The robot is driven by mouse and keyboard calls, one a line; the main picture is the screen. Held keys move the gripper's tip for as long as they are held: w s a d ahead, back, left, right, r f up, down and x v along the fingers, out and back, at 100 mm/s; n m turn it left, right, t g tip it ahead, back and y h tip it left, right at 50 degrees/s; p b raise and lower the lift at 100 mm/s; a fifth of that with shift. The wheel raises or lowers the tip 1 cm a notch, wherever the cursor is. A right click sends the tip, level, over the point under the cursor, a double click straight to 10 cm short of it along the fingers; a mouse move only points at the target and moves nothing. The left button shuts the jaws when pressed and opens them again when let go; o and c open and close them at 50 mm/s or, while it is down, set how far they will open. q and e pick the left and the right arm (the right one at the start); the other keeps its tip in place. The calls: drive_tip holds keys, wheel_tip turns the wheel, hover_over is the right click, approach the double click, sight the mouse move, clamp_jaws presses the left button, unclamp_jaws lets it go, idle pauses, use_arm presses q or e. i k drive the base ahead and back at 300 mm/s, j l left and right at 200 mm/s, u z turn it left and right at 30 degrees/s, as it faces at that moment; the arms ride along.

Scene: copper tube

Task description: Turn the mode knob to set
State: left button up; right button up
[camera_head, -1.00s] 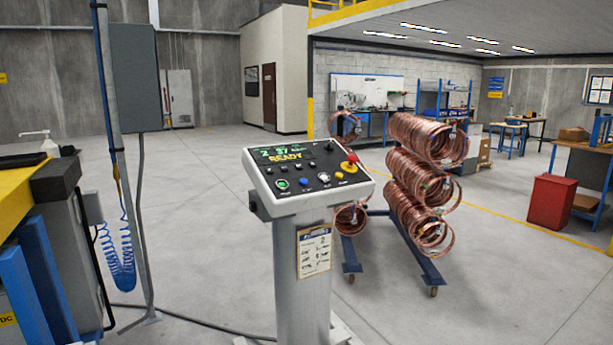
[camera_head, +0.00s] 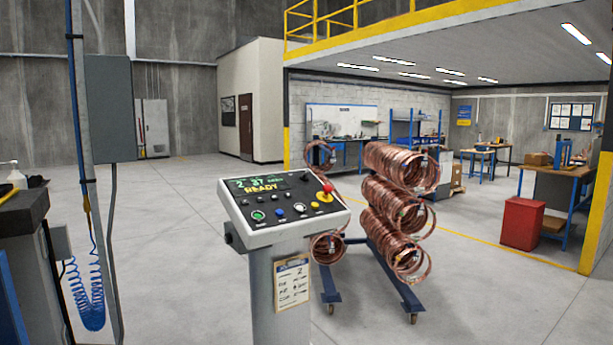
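A control console (camera_head: 282,238) with a sloped panel stands on a grey pedestal at the lower middle of the head view. Its screen (camera_head: 262,184) shows green digits and "READY" in yellow. Below are several small buttons, then a front row with a green button (camera_head: 258,215), a blue button (camera_head: 279,212), a white control (camera_head: 299,208) and a small yellow control (camera_head: 316,204). A red mushroom button (camera_head: 328,189) sits at right. A small dark knob-like part (camera_head: 304,176) is beside the screen. The labels are too small to tell which is the mode knob. Neither gripper is in view.
A blue wheeled rack (camera_head: 394,287) with copper coils (camera_head: 395,210) stands close behind the console to the right. A dark-topped bench (camera_head: 22,212), a blue coiled hose (camera_head: 88,300) and a post are at left. Open floor lies between.

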sight(304, 178)
drive_tip(key=i+l+z, duration=0.55)
drive_tip(key=i+z, duration=0.15)
